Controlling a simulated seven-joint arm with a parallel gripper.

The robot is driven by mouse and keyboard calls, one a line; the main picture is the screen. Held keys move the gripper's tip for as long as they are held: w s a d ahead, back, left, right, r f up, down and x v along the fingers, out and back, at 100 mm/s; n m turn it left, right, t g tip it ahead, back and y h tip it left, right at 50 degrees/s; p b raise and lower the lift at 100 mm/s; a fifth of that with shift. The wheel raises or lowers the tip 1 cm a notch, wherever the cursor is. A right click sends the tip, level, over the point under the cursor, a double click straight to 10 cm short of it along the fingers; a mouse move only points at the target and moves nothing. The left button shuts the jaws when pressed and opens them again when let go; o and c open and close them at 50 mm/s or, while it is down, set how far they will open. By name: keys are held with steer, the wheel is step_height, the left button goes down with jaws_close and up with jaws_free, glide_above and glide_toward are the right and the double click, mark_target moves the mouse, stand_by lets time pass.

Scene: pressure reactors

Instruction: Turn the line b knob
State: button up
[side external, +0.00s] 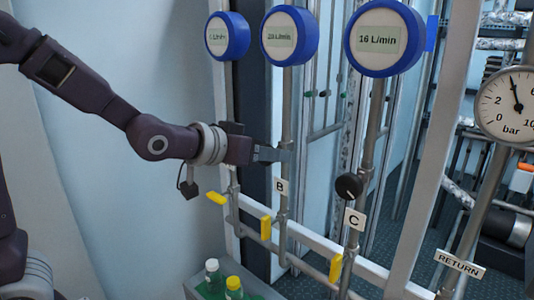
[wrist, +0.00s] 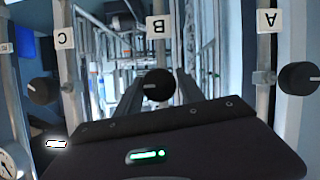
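The line B knob (wrist: 159,84) is a round black knob with a pale mark, seen in the wrist view below the upside-down B label (wrist: 158,27). My gripper (wrist: 160,80) is open, with one finger on each side of this knob. I cannot tell whether the fingers touch it. In the side view my gripper (side external: 271,153) reaches the line B pipe (side external: 286,125), above the B label (side external: 281,186). The fingers hide the knob there. The line B meter (side external: 289,36) has a blue rim; its display seems to read 28 L/min, slightly blurred.
The line C knob (side external: 349,187) is to the right, and the A knob (wrist: 298,78) shows in the wrist view. Yellow valve handles (side external: 266,227) sit lower on the pipes. A pressure gauge (side external: 510,103) is at right. Bottles (side external: 213,275) stand below.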

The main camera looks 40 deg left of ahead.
jaws_close()
steer(key=m+y, duration=0.2)
steer(key=shift+d+m, duration=0.1)
steer(key=shift+m, duration=0.2)
steer(key=m+y, duration=0.2)
steer(key=m, duration=0.1)
steer(key=m+t+y, duration=0.1)
steer(key=m+y, duration=0.1)
steer(key=m, duration=0.1)
steer(key=shift+m, duration=0.3)
steer(key=shift+m+t+y, duration=0.7)
steer(key=shift+m, duration=1)
